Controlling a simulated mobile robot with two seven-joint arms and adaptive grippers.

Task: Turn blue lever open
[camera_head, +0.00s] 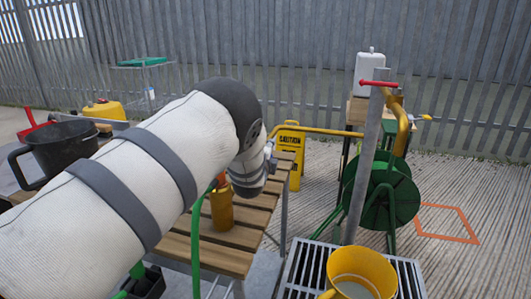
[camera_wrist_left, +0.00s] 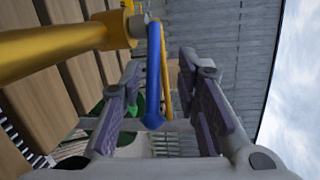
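The blue lever (camera_wrist_left: 154,80) shows in the left wrist view as a long bar attached to a grey fitting at the end of a yellow pipe (camera_wrist_left: 60,52). My left gripper (camera_wrist_left: 160,64) is open, with one finger on each side of the lever in this view. A gap shows between the lever and each finger. I cannot tell how deep the lever sits between them. In the head view my left arm hides the lever, and the gripper is mostly hidden beyond the wrist. My right gripper is in neither view.
An orange bottle (camera_head: 221,208) stands on the slatted wooden bench (camera_head: 213,248) below my left wrist. A post with a red handle (camera_head: 378,84), a green hose reel (camera_head: 388,200) and a yellow bucket (camera_head: 358,272) are to the right. A black pot (camera_head: 62,150) is at left.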

